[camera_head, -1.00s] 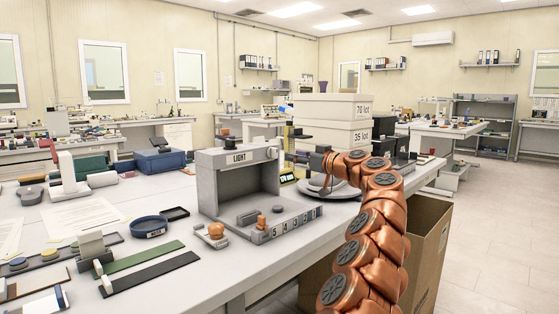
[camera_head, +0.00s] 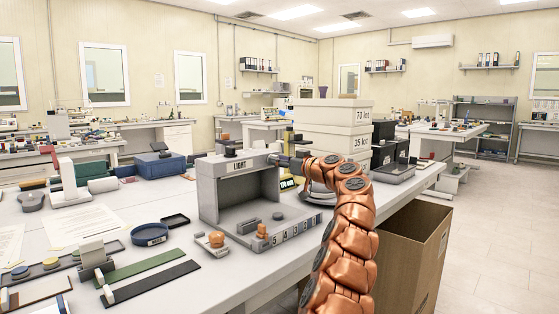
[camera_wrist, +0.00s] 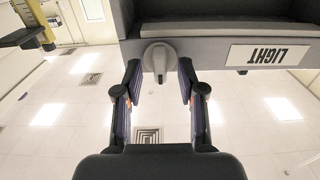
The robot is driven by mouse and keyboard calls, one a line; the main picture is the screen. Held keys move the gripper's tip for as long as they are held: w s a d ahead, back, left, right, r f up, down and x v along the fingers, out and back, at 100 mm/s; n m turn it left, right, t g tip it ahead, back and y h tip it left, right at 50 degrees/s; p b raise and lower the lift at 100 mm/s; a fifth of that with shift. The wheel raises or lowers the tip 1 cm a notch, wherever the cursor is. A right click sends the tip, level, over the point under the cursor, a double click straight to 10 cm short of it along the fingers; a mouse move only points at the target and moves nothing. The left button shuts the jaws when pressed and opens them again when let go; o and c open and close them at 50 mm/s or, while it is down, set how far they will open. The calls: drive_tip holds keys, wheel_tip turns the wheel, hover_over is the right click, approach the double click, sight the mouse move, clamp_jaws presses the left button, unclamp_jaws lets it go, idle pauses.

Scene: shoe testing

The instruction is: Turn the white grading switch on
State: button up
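The grey booth labelled LIGHT (camera_head: 207,190) stands on the bench. A light grey-white switch knob (camera_wrist: 158,58) sticks out from the booth's front edge, beside the LIGHT label (camera_wrist: 266,55), which appears upside down in the wrist view. My gripper (camera_wrist: 158,78) is open, with one finger on each side of the knob's tip. A gap shows between each finger and the knob. In the head view my gripper (camera_head: 284,160) is at the booth's upper right corner and hides the knob.
Stacked lot boxes (camera_head: 330,128) stand behind and right of my arm. An orange-topped device (camera_head: 216,240) and a blue dish (camera_head: 149,234) lie in front and left of the booth. An open cardboard box (camera_head: 412,262) stands on the floor at right.

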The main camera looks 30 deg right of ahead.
drive_tip(key=shift+w, duration=0.15)
clamp_jaws()
idle(0.4)
